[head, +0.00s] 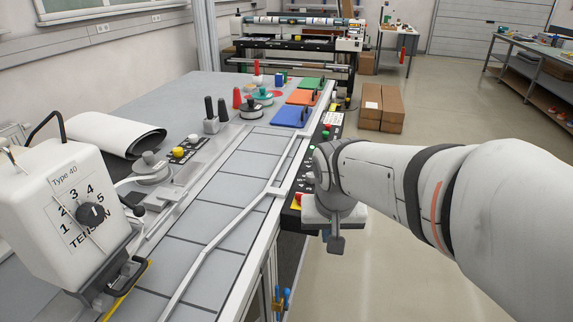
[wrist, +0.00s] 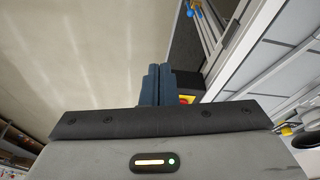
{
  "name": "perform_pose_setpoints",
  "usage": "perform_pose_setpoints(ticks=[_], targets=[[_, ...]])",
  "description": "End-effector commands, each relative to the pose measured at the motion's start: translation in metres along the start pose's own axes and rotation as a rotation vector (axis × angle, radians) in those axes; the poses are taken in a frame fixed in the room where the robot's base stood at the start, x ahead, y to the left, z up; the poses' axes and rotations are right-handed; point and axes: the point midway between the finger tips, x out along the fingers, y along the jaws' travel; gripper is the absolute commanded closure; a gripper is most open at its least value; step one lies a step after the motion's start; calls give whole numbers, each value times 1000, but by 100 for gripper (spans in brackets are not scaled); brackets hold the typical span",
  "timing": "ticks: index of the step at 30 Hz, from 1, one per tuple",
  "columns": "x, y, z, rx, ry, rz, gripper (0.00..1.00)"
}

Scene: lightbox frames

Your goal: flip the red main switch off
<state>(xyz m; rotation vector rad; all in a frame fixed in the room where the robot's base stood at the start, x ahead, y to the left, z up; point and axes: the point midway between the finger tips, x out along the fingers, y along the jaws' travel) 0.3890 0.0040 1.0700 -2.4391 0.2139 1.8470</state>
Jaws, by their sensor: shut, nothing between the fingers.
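The red main switch (head: 297,200) shows red on a yellow plate at the near end of the dark control panel (head: 318,160) on the table's right edge. In the wrist view a red and yellow part, apparently this switch (wrist: 187,99), peeks out just right of the fingers, partly hidden by them and the gripper body. Its exact position cannot be told. My gripper (head: 336,245) is shut and empty, just right of the switch in the head view. Its dark fingers lie together in the wrist view (wrist: 157,72). I see no clear contact.
A white tension box (head: 65,200) stands at the near left. A metal rail (head: 215,240) runs along the table. Open floor (head: 400,260) lies right of the table, with cardboard boxes (head: 381,107) farther back.

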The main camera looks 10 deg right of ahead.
Motion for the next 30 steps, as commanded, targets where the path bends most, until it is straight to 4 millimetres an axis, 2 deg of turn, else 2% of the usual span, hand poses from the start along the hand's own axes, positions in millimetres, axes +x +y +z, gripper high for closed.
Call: perform_pose_setpoints(ticks=[1, 6, 9, 12, 17, 26, 30], targets=[[4, -6, -22, 26, 7, 11, 100], [18, -27, -83, 131, 51, 39, 100], [27, -37, -109, 178, 73, 47, 100], [33, -45, -126, 210, 89, 51, 100], [38, -50, -137, 232, 101, 54, 100], [38, -50, -137, 233, 101, 53, 100], [45, -49, -138, 233, 99, 54, 100]])
